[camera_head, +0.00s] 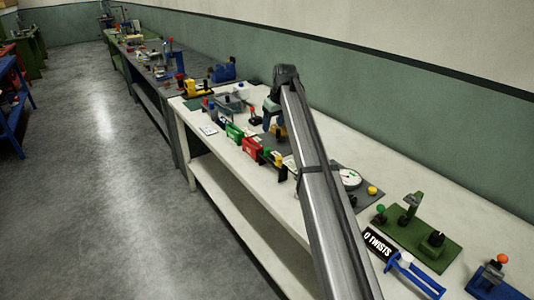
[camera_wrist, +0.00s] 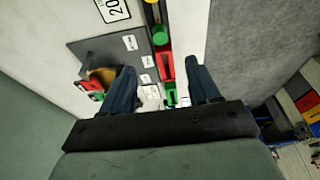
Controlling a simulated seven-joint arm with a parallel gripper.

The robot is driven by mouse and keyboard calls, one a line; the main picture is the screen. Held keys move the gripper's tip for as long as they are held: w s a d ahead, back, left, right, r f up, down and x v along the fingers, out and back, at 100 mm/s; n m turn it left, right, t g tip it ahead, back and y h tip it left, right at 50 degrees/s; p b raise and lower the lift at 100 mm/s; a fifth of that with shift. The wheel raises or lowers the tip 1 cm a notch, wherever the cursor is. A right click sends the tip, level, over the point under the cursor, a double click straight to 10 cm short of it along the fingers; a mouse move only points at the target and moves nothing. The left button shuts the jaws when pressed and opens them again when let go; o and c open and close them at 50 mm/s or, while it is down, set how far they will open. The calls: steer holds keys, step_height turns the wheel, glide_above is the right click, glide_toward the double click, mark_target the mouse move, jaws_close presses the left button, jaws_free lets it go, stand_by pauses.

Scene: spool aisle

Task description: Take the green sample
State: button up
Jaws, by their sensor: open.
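Green pieces stand in a row along the front edge of the white bench (camera_head: 213,165); which one is the sample I cannot tell for sure. A green block (camera_head: 234,131) stands beside a red block (camera_head: 252,147). A small green piece (camera_head: 267,152) sits past the red block. In the wrist view a round green piece (camera_wrist: 160,36) shows beyond the red block, and a green block (camera_wrist: 171,97) shows low between the fingers, partly hidden. My gripper (camera_wrist: 163,80) is open and empty above the bench, with blue fingers apart. It also shows in the head view (camera_head: 271,118).
A yellow piece (camera_head: 277,158) stands near the red block. A white dial (camera_head: 349,178), a green fixture board (camera_head: 420,240) and blue-handled pliers (camera_head: 414,275) lie on the near bench. A green wall runs behind it. The aisle floor (camera_head: 100,200) is clear.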

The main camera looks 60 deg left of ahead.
glide_above(267, 149)
steer(key=d, duration=0.2)
step_height(267, 149, down, 8)
steer(key=shift+w+a+f, duration=0.1)
steer(key=shift+w, duration=0.05)
steer(key=shift+x, duration=2.65)
steer(key=shift+a, duration=0.1)
steer(key=shift+c, duration=0.3)
steer(key=c, duration=1.1)
